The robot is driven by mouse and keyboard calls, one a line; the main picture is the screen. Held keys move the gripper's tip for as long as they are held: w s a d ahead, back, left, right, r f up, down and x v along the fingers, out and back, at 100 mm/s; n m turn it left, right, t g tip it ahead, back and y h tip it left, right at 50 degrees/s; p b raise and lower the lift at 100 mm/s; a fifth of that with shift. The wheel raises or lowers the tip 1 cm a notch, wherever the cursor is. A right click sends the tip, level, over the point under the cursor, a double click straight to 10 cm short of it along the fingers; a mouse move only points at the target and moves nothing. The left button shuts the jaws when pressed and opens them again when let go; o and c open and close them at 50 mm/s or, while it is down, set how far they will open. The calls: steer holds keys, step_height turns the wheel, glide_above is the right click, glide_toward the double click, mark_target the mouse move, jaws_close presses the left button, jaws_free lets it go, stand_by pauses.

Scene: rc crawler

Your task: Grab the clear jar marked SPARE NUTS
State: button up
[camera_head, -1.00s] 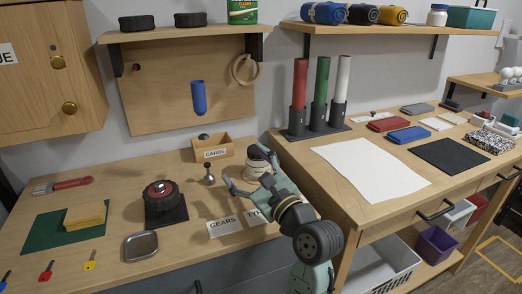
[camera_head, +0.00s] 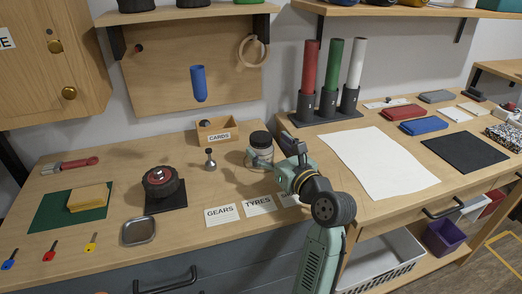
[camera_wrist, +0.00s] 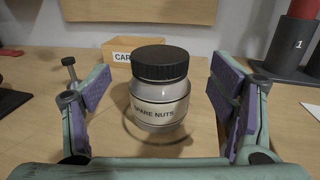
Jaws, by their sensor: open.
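My gripper (camera_wrist: 165,105) is open. In the wrist view its purple-padded fingers stand to the left and right of the jar, with a gap on each side. In the head view my gripper (camera_head: 275,157) is at the jar and partly covers its lower right side.
A CARDS box (camera_head: 217,132) stands behind the jar. A small metal knobbed piece (camera_head: 210,161) stands to its left. GEARS (camera_head: 220,214) and TYRES (camera_head: 259,205) labels lie in front. Upright tubes in a black holder (camera_head: 328,110) stand to the right.

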steer(key=x, duration=0.4)
steer(key=shift+w+p, duration=0.1)
steer(key=shift+p, duration=0.3)
steer(key=shift+c, duration=0.5)
steer(key=c, duration=1.3)
